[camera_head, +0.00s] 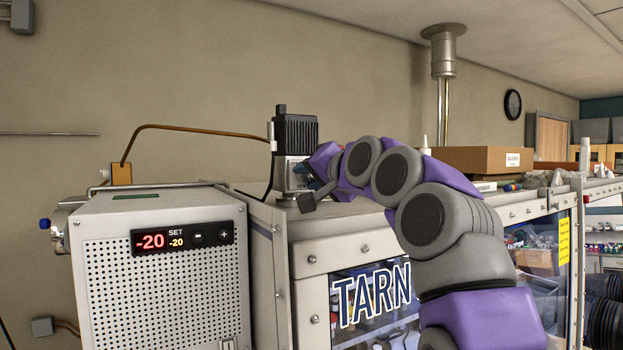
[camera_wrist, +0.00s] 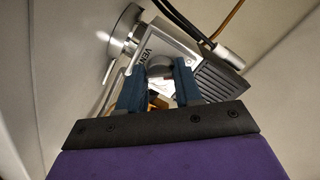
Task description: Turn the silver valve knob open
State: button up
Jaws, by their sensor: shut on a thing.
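The silver valve body (camera_wrist: 170,42), marked with letters starting "VEN", fills the top of the wrist view. A grey rounded knob (camera_wrist: 159,72) sits on its near side, between my fingertips. My gripper (camera_wrist: 160,78) has its two blue fingers on either side of the knob and is shut on it. In the head view, the silver valve block (camera_head: 291,174) stands under a black ribbed housing (camera_head: 296,133) on top of the cabinet. My gripper (camera_head: 304,170) reaches it from the right. The knob is hidden there, and its turn angle cannot be told.
A perforated chiller box (camera_head: 165,270) with a red "-20" display stands at the left. A copper tube (camera_head: 195,130) arches behind it toward the valve. The glove-port cabinet marked TARN (camera_head: 372,298) lies below my arm. A cardboard box (camera_head: 487,159) sits farther right.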

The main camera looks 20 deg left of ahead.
jog(key=shift+w+f+n, duration=0.1)
jog(key=shift+f+n, duration=0.2)
jog(key=shift+n, duration=0.1)
jog(key=o, duration=0.9)
jog(key=shift+a, duration=0.1)
jog(key=shift+o, duration=0.6)
jog(key=shift+r, duration=0.2)
jog(key=b+v, duration=0.5)
jog(key=v, duration=1.2)
